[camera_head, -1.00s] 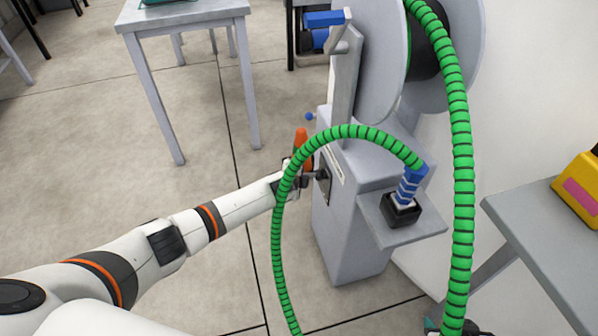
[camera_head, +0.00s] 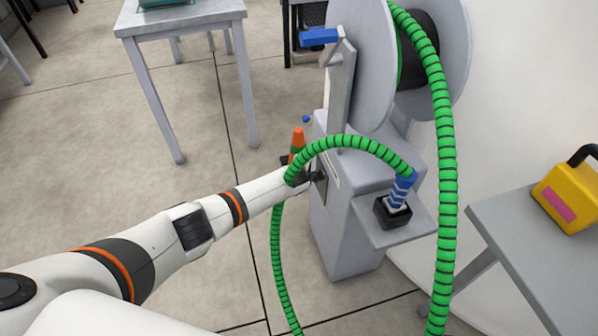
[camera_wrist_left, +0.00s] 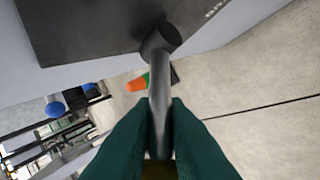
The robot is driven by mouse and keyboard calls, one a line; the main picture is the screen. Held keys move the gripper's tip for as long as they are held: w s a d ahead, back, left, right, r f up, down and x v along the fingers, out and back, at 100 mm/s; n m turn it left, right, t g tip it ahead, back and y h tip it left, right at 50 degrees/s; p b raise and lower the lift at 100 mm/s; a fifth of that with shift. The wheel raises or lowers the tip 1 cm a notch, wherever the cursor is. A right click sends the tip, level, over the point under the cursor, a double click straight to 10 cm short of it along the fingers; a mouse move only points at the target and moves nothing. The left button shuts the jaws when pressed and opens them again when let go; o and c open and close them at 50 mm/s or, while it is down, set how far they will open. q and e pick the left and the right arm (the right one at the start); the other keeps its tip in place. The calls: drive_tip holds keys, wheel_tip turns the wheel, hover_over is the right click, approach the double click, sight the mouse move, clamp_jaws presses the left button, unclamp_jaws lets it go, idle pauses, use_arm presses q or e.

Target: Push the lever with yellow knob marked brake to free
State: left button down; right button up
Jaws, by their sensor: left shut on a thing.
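In the left wrist view, the dark lever shaft (camera_wrist_left: 159,80) comes out of a round pivot on a dark plate (camera_wrist_left: 95,25). My left gripper (camera_wrist_left: 160,118) is shut around this shaft, with a dark green finger on each side. A sliver of yellow, likely the knob (camera_wrist_left: 160,170), shows low between the fingers; most of it is hidden. In the head view, my left gripper (camera_head: 303,178) is at the left side of the grey reel stand (camera_head: 345,225), partly behind the green hose. The brake and free markings cannot be read. My right gripper is not in view.
The green hose (camera_head: 277,255) arches in front of my left wrist. An orange-and-green piece (camera_head: 298,138) stands just beyond the gripper. A blue handle (camera_head: 318,36) sits high on the stand. A grey table (camera_head: 520,250) with a yellow case (camera_head: 570,195) is at right.

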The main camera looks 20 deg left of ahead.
use_arm(q)
drive_tip(key=shift+a, duration=0.6)
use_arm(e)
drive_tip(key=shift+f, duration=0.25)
use_arm(q)
drive_tip(key=shift+r, duration=0.1)
drive_tip(key=c, duration=1.4)
unclamp_jaws()
drive_tip(key=shift+c, duration=0.2)
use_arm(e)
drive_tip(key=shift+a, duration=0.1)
use_arm(q)
drive_tip(key=shift+d, duration=0.2)
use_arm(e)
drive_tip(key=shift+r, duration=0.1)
